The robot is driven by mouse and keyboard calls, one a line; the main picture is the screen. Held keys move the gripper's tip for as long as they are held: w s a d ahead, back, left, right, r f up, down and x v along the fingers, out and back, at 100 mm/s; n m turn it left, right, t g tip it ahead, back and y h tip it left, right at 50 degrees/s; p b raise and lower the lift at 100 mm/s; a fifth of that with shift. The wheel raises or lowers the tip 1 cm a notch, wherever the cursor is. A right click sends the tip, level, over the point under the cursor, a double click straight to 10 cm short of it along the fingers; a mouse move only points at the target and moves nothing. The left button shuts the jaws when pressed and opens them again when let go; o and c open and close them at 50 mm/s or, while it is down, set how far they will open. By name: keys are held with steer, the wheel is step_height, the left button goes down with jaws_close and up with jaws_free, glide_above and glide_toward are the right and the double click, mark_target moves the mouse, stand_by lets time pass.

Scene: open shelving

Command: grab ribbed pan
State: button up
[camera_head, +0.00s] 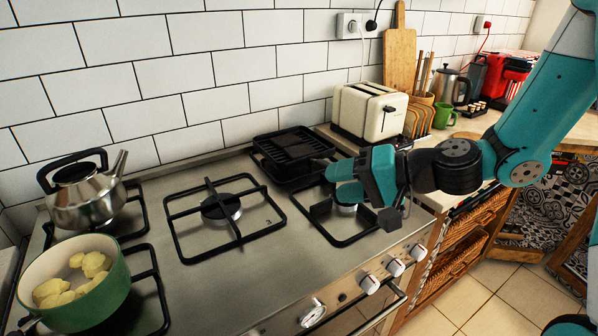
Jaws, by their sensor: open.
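The black ribbed pan (284,150) is square and sits on the back right burner of the stove, close to the tiled wall. Its near right corner lies beside my gripper, and I see no clear handle. My gripper (325,178) comes in from the right over the front right burner. Its fingers point left toward the pan's near right side. The jaws are open with nothing seen between them. I cannot tell whether a fingertip touches the pan.
A cream toaster (367,112) stands just right of the pan. A steel kettle (85,190) and a green pot (75,282) with yellow pieces are at the left. The middle burner grate (225,212) is empty. Knobs (370,283) line the stove front.

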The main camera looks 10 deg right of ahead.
steer(key=w+d+f+m+t+h+b, duration=0.2)
steer(key=w+d+f+m+t, duration=0.1)
steer(key=d+f+m, duration=0.3)
steer(key=w+d+f+m+t+h+b, duration=0.1)
steer(key=w+d+f+m+t+h, duration=0.2)
steer(key=d, duration=0.4)
steer(key=shift+m+t+y, duration=0.3)
steer(key=shift+t, duration=0.2)
steer(key=p+x, duration=0.4)
steer(key=p, duration=0.1)
steer(key=p+x, duration=0.2)
steer(key=x, duration=0.1)
steer(key=shift+w+d+r+p, duration=0.1)
steer(key=shift+d+r+p, duration=0.1)
steer(key=shift+r+p, duration=0.2)
steer(key=p+x, duration=0.2)
steer(key=p, duration=0.3)
steer(key=shift+w+a+f, duration=0.1)
steer(key=shift+w+f, duration=0.05)
steer(key=shift+w, duration=0.05)
steer(key=shift+f+x, duration=0.15)
steer(key=shift+x, duration=0.4)
steer(key=shift+f+x, duration=0.15)
steer(key=shift+x, duration=0.45)
steer(key=shift+w+r, duration=0.1)
steer(key=shift+w, duration=0.35)
steer(key=p+x, duration=0.2)
steer(key=x, duration=0.1)
steer(key=shift+w, duration=0.8)
jaws_close()
